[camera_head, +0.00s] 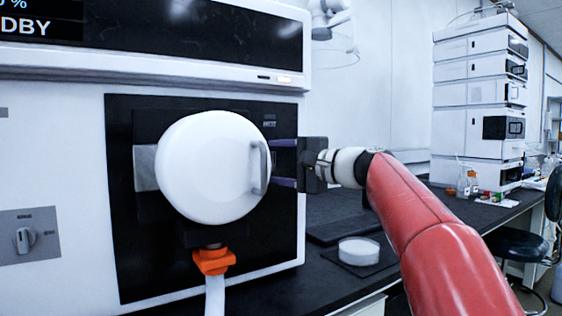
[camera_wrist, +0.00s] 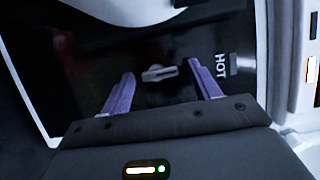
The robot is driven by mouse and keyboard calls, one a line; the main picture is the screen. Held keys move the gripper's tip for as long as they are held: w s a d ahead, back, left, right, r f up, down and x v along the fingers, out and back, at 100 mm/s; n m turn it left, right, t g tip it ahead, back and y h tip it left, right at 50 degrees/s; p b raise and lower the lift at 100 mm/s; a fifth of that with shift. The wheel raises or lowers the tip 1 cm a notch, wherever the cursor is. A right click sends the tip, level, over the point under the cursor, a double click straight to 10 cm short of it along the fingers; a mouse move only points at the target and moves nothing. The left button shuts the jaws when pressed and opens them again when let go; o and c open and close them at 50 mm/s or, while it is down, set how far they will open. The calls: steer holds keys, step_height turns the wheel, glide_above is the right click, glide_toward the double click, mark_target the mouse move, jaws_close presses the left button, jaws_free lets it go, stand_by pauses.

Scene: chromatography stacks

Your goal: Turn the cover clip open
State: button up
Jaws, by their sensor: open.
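The round white cover (camera_head: 205,165) with an upright handle is on the black front panel (camera_head: 135,275) of the large instrument; part of its edge shows at the top of the wrist view (camera_wrist: 130,10). A small grey clip (camera_wrist: 158,73) shows on the black panel in the wrist view, lying roughly crosswise. In the head view I cannot make out the clip. My gripper (camera_head: 284,163) is open at the cover's right side, with its purple fingers pointing left. In the wrist view its fingers (camera_wrist: 161,72) are on either side of the clip, with visible gaps; contact is not visible.
An orange fitting (camera_head: 213,261) with a white tube is below the cover. A white round dish (camera_head: 358,250) sits on the dark bench to the right. A stack of instruments (camera_head: 480,100) stands farther back.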

steer(key=c, duration=1)
steer(key=shift+m, duration=0.3)
steer(key=shift+a+f+m+t+h+b, duration=0.1)
steer(key=shift+f+m+t+h+b, duration=0.25)
steer(key=shift+m+t+b, duration=2.25)
steer(key=shift+d+f+m+t+h+b, duration=0.1)
steer(key=shift+f+m+t+h+b, duration=0.3)
steer(key=shift+m, duration=4.25)
steer(key=shift+a+f+m+t+h+b, duration=0.15)
steer(key=shift+m+t+h+b, duration=0.3)
steer(key=shift+m+t+b, duration=2.1)
steer(key=m+g+p, duration=0.2)
steer(key=shift+m, duration=0.4)
